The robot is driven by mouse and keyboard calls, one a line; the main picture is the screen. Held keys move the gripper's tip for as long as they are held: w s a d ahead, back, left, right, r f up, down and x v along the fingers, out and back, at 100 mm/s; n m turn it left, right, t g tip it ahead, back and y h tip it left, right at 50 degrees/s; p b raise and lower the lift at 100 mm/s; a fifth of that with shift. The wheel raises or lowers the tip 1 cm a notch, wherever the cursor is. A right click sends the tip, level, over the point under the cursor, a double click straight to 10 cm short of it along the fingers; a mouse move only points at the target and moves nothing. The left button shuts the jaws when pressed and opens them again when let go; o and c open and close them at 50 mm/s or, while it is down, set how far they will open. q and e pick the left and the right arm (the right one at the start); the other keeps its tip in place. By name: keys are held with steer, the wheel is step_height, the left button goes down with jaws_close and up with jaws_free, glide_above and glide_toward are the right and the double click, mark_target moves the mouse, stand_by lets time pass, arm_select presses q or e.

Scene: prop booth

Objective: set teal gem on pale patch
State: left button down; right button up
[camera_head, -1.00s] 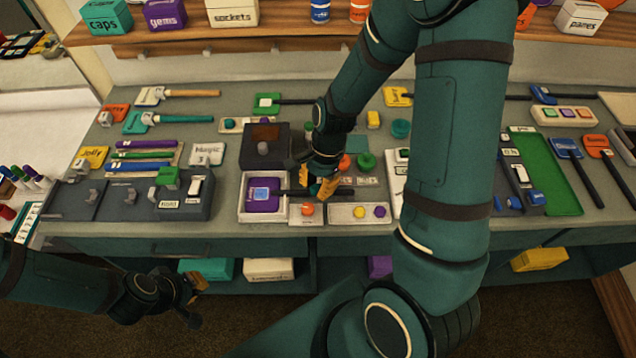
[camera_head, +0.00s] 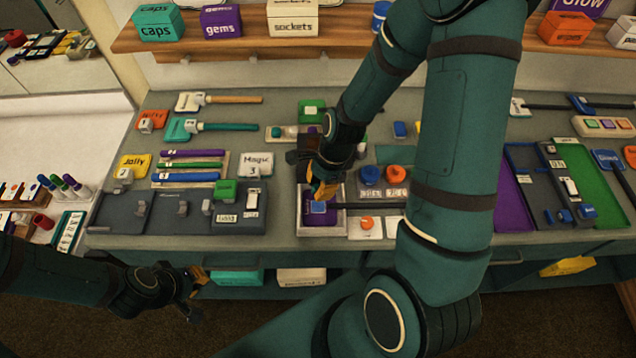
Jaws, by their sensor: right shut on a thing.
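My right gripper (camera_head: 324,190) is over the white-rimmed box (camera_head: 300,229) at the middle of the bench. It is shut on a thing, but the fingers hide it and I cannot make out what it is. A blue square (camera_head: 319,208) lies just under the fingertips inside the box's purple interior. A small teal-green gem (camera_head: 275,132) sits at the left end of a pale strip behind the gripper. The pale patch is not certain; a pale plate (camera_head: 365,230) with an orange round piece lies right of the box. My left gripper (camera_head: 192,295) is empty, low in front of the bench, its fingers apart.
A dark handle (camera_head: 380,206) runs right from the white-rimmed box. Blue (camera_head: 370,174) and orange (camera_head: 399,178) round pieces stand behind it. A dark tray (camera_head: 170,210) lies at left. My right arm hides part of the bench. A shelf with labelled boxes runs along the back.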

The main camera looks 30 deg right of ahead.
mark_target(317, 206)
steer(key=shift+s+d+f+b, duration=0.1)
steer(key=shift+f+b, duration=0.6)
steer(key=shift+f, duration=0.1)
steer(key=shift+f+b, duration=0.8)
steer(key=shift+f, duration=0.15)
steer(key=shift+f, duration=0.3)
steer(key=shift+f+b, duration=0.8)
steer(key=shift+b, duration=0.05)
steer(key=shift+f+b, duration=0.7)
steer(key=shift+f, duration=0.3)
stand_by(2.1)
steer(key=o, duration=1)
steer(key=shift+c, duration=0.2)
